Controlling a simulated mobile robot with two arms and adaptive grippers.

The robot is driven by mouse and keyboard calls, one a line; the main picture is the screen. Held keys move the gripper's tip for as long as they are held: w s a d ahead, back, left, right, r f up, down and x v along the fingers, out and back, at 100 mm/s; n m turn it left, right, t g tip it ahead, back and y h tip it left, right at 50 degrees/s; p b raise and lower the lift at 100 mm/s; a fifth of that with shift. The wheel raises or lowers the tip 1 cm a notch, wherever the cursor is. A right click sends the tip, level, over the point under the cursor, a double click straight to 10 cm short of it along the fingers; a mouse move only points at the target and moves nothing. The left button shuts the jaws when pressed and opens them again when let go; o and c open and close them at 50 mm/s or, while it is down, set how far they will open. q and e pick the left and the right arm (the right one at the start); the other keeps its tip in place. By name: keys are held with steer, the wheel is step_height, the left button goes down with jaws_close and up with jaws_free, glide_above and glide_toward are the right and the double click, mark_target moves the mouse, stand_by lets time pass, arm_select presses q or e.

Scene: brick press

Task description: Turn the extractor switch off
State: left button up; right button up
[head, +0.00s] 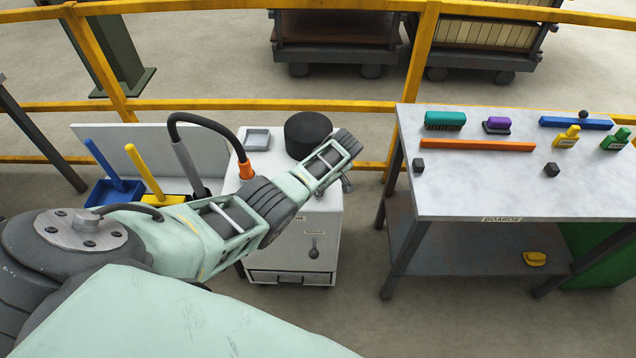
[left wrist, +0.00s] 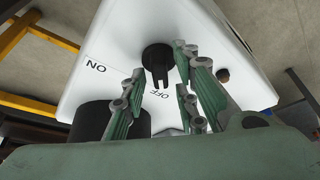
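The extractor is a white cabinet (head: 290,262) in the head view, with a dark cylinder (head: 308,133) on top. Its black switch knob (left wrist: 158,63) shows in the left wrist view on a white panel with ON and OFF marks. The knob's grip part extends toward the OFF mark. In the head view I cannot make out this knob; my arm covers part of the cabinet. My left gripper (head: 332,166) is over the cabinet. Its fingers (left wrist: 160,82) are open on either side of the knob in the wrist view; contact cannot be told. My right gripper is in neither view.
A table (head: 470,190) with brushes, bars and bottles stands right of the cabinet. A blue dustpan (head: 108,193) and yellow brush stand at left. A yellow rail (head: 250,104) runs behind.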

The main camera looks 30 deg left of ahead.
arm_select(q)
steer(key=v, duration=1.2)
steer(key=shift+s+f, duration=0.1)
stand_by(0.5)
